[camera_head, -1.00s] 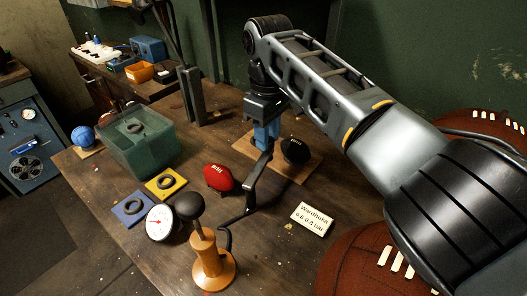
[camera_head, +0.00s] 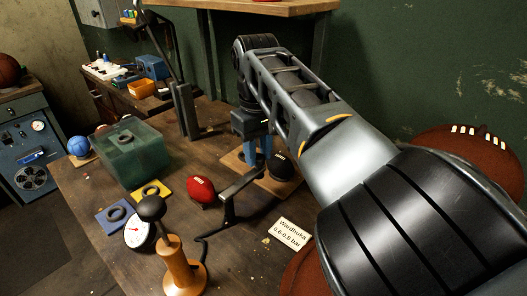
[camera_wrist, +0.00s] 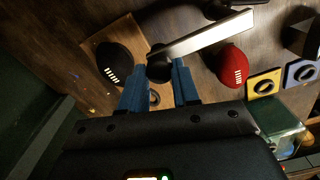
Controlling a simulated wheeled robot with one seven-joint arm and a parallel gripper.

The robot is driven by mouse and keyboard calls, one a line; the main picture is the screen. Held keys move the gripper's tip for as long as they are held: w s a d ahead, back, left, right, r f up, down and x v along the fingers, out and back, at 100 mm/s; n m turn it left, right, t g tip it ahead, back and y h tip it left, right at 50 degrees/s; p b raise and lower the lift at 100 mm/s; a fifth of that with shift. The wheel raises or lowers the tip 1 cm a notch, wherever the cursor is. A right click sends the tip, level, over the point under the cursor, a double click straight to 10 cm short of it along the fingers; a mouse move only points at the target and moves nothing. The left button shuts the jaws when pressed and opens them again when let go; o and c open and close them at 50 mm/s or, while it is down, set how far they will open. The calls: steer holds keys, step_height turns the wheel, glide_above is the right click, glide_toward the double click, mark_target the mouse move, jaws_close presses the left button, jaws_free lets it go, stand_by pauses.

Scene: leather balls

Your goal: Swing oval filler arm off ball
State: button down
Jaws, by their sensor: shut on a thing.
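The filler arm (camera_head: 240,186) is a dark bar on a post, with a hose at its foot. In the wrist view the bar (camera_wrist: 205,35) looks pale and ends in a dark head (camera_wrist: 159,64). My gripper (camera_head: 257,158), with blue fingers, is shut on that head, which sits between the fingertips (camera_wrist: 160,80). A black oval ball (camera_head: 281,166) with white laces lies beside my fingers on a wooden board (camera_head: 284,187). In the wrist view this ball (camera_wrist: 118,62) is clear of the bar. A red oval ball (camera_head: 201,191) lies left of the post.
A wooden hand pump (camera_head: 182,269) and gauge (camera_head: 139,230) stand at the front. Rings lie on yellow (camera_head: 152,191) and blue (camera_head: 114,216) pads. A green bin (camera_head: 131,158) is at the left; a label card (camera_head: 289,233) lies at the right.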

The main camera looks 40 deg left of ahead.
steer(key=shift+w+d+r, duration=0.1)
steer(key=shift+w+d, duration=0.05)
steer(key=c, duration=1)
jaws_free()
steer(key=shift+d, duration=0.1)
steer(key=shift+c, duration=0.2)
steer(key=shift+o, duration=1.1)
steer(key=shift+r+b, duration=0.5)
steer(key=shift+r, duration=3.35)
